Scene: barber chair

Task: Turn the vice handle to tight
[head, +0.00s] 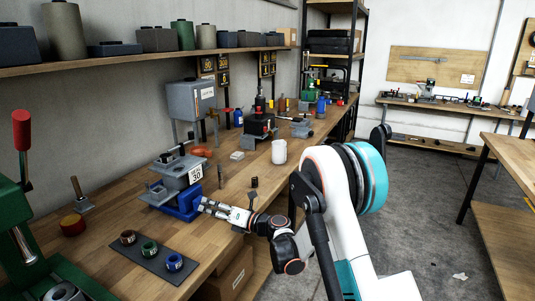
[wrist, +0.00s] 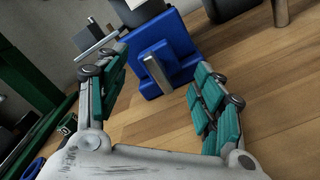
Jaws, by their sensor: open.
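The vice has a blue body (head: 183,207) and grey upper blocks with a white "30" label, and stands on the long wooden bench. In the wrist view its blue body (wrist: 185,48) is at the top centre. A short silver bar, which looks like the vice handle (wrist: 156,70), stands out from the blue face, tilted in the picture. My gripper (head: 207,206) is at the vice's right side. In the wrist view my gripper (wrist: 160,66) is open, with the bar between and beyond its fingertips. Neither finger visibly touches the bar. The head view hides the handle.
A dark mat (head: 147,259) with three coloured rings lies in front of the vice. A green machine with a red-knobbed lever (head: 22,131) stands at the left. A white cup (head: 279,152) and a small dark cylinder (head: 254,182) stand to the right. A loaded shelf (head: 130,57) hangs above.

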